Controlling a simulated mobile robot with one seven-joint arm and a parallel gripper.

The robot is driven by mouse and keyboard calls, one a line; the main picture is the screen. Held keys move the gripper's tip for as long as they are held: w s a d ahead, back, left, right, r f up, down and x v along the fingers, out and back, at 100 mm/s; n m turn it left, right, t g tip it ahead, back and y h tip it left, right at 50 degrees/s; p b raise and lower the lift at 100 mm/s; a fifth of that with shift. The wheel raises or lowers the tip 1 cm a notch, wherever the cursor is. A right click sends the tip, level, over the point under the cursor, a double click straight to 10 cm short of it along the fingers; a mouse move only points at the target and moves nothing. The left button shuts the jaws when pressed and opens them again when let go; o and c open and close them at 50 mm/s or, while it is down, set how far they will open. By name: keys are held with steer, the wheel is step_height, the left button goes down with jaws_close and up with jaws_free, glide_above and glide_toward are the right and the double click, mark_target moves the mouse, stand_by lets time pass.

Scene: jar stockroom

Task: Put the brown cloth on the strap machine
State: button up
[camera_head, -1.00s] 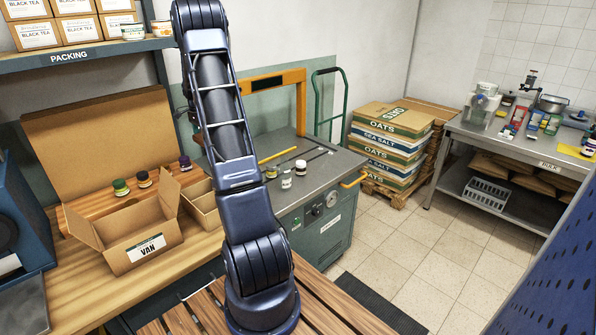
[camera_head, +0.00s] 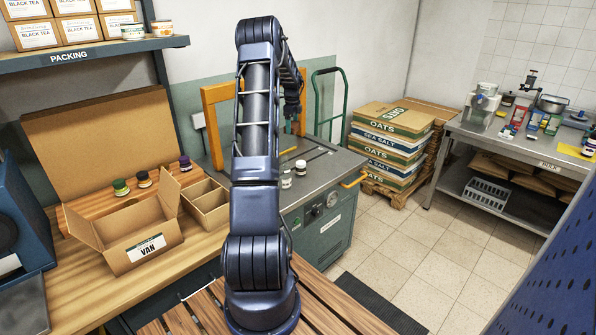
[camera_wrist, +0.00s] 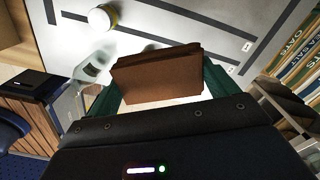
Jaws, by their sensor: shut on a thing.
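The brown cloth (camera_wrist: 158,74) is a folded, thick block between the green fingers of my gripper (camera_wrist: 160,84) in the wrist view. My gripper is shut on it and holds it over the grey top of the strap machine. In the head view, the strap machine (camera_head: 330,165) is a green cabinet with a grey metal top and an orange arch (camera_head: 217,95), partly behind my arm. The gripper end (camera_head: 293,108) is small there, beyond the arm, and I cannot make out the cloth. The gap between cloth and machine top is unclear.
Jars (camera_head: 300,168) stand at the machine top's front; a white-lidded jar (camera_wrist: 103,18) shows in the wrist view. Left are an open VAN carton (camera_head: 140,235) and a divided box (camera_head: 206,205). A green hand truck (camera_head: 343,100) and stacked sacks (camera_head: 390,140) stand behind and right.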

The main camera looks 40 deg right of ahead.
mark_target(325, 166)
steer(key=s+d+m, duration=0.6)
steer(key=s+d, duration=0.6)
step_height(325, 166, down, 20)
steer(key=shift+w+d+f, duration=0.1)
steer(key=shift+w+d, duration=0.05)
steer(key=o, duration=0.8)
step_height(325, 166, up, 12)
